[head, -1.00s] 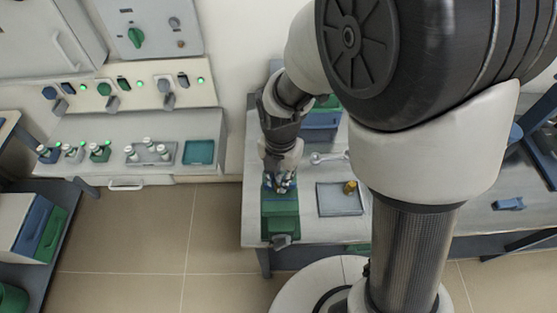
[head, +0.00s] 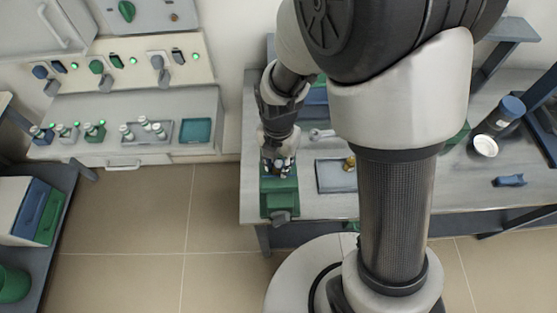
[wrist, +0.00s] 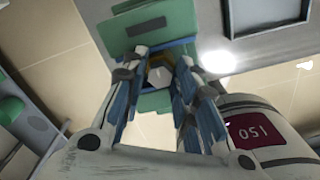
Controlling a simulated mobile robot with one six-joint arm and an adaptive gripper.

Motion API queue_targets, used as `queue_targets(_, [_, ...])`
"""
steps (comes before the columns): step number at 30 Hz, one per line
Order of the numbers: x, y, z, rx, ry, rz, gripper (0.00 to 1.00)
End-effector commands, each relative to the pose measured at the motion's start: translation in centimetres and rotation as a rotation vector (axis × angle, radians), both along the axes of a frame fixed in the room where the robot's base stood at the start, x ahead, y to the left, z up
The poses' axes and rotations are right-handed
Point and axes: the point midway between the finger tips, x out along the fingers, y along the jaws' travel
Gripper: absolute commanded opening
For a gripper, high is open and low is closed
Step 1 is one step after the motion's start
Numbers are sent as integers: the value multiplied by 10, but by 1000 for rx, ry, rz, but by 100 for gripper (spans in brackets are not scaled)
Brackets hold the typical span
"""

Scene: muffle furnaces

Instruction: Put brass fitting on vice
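The green vice (head: 281,198) stands at the left end of the workbench; it also shows below the fingers in the wrist view (wrist: 150,101). My gripper (head: 279,166) points down over the vice. In the wrist view, a pale, six-sided piece (wrist: 159,74) lies between my fingertips (wrist: 161,68), over or at the vice. It may be a fitting seen end-on. I cannot tell whether the fingers press on it or whether it touches the vice. A small brass-coloured fitting (head: 350,162) stands on the grey tray (head: 334,178), right of the vice.
A wrench (head: 320,134) lies behind the tray. A blue-capped cylinder (head: 501,115) and a small blue object (head: 509,181) are at the right of the bench. A side counter (head: 140,107) at left holds several small bottles and a teal tray (head: 197,131).

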Motion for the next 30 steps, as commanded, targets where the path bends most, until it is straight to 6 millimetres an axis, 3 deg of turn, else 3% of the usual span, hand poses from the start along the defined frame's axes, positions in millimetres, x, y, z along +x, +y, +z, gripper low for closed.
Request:
queue_targets(4, [0, 0, 0, 0, 0, 0, 39])
queue_targets(16, [1, 0, 8, 1, -2, 0, 39])
queue_targets(30, [1, 0, 101, 1, -4, 0, 39])
